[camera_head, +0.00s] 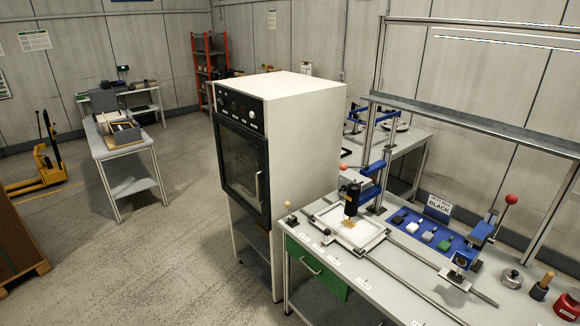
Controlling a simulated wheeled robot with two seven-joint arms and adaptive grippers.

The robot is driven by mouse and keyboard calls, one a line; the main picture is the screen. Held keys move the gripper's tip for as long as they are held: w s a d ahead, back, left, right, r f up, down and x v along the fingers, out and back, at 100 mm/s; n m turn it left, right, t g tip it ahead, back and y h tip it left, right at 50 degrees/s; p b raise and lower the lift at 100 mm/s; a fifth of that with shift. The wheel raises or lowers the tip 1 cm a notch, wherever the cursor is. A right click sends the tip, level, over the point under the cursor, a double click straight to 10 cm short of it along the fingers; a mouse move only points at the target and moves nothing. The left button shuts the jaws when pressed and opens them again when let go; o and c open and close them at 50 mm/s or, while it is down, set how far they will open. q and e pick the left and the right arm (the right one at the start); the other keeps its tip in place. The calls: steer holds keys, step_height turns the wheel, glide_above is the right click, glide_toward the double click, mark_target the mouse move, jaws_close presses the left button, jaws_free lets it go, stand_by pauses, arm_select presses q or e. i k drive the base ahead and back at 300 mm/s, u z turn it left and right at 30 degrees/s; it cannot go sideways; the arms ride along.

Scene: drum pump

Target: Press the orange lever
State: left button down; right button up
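No drum pump shows in the head view, and no part I can clearly name as the orange lever. An orange-red ball knob (344,167) sits at the left of a blue bench press (372,193) on the workbench at the right. Farther right, a red ball knob (511,199) tops a dark lever on a blue device (480,235). I cannot tell whether either is the task's lever. Neither of my grippers is in view.
A tall white oven cabinet (300,120) stands left of the workbench (410,265). A yellow pallet truck (45,165) and a brown box (18,235) are at the left. A grey table (120,150) stands further back. The floor (140,250) between is clear.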

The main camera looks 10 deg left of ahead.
mark_target(343, 167)
steer(key=u, duration=0.2)
steer(key=i, duration=1.05)
steer(key=z, duration=0.3)
